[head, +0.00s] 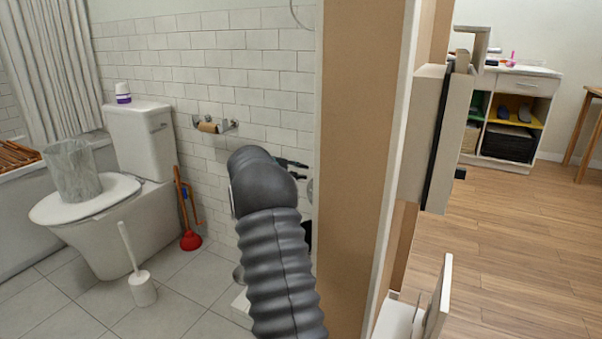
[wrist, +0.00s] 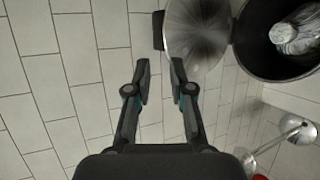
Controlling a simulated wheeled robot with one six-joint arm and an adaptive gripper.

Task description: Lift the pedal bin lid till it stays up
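The pedal bin lid (wrist: 197,32) shows in the wrist view as a round, shiny metal disc at the top centre, with a black block at its left edge. The dark, open mouth of the bin (wrist: 248,52) is to its right, with something pale and crumpled inside. The lid is off the mouth and looks raised; whether it stays up unaided I cannot tell. My gripper (wrist: 161,82) is open and empty, its fingertips just below the lid in the picture; contact is not clear. In the head view my arm hides most of the gripper and bin.
A wooden wall end (head: 358,150) stands close to the right of my arm. A toilet (head: 140,235), a red plunger (head: 191,240) and a white toilet brush (head: 142,288) are on the left. Tiled floor between them and my arm is clear.

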